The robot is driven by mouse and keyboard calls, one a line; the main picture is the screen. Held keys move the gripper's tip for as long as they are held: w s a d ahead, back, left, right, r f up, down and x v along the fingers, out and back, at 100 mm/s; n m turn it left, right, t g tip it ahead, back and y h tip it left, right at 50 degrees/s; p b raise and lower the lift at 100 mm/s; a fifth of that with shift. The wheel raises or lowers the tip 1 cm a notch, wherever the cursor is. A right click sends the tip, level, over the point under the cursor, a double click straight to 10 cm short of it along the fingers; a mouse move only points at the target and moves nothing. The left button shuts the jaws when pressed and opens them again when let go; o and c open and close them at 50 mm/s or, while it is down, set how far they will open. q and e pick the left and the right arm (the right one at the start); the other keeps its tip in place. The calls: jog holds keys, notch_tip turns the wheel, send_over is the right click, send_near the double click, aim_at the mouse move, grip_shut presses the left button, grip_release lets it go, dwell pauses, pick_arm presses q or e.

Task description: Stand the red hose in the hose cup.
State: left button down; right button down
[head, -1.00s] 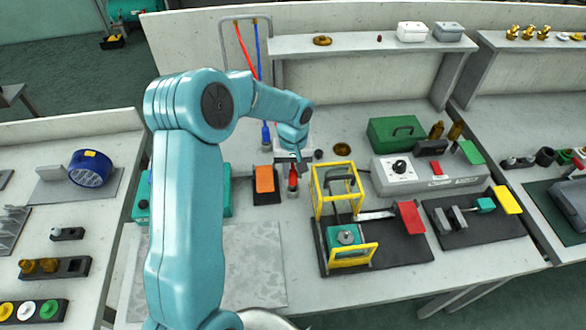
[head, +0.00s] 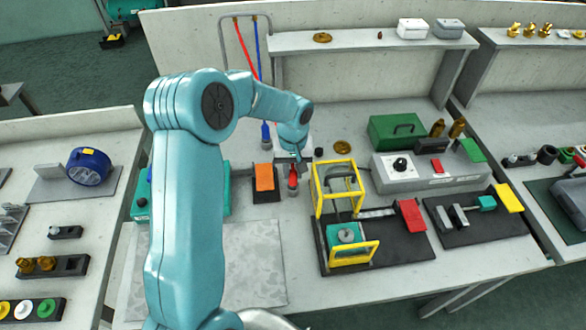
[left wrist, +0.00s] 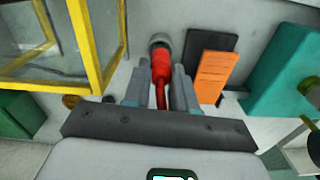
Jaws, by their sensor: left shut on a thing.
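The red hose (head: 293,180) is upright below my left gripper (head: 296,163) in the head view. In the left wrist view the red hose (left wrist: 161,68) runs between the two fingers of my left gripper (left wrist: 163,80), which is shut on it. A round grey cup-like piece (left wrist: 160,40) is at the hose's far end, in line with it. I take it for the hose cup, but cannot tell how deep the hose end sits in it. My right gripper is not in view.
A yellow-framed box (head: 340,190) stands close to the right of the gripper. An orange block on a dark base (head: 265,178) is close to the left. The blue hose (head: 265,132) hangs behind. A grey mat (head: 240,265) lies clear in front.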

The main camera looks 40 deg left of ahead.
pick_arm(q)
jog(key=shift+f, duration=0.2)
jog(key=c, duration=0.5)
grip_release()
jog(key=shift+r, duration=0.2)
jog(key=shift+r+p, duration=2.05)
jog(key=shift+r, duration=1.35)
jog(key=shift+s+d+f, duration=0.1)
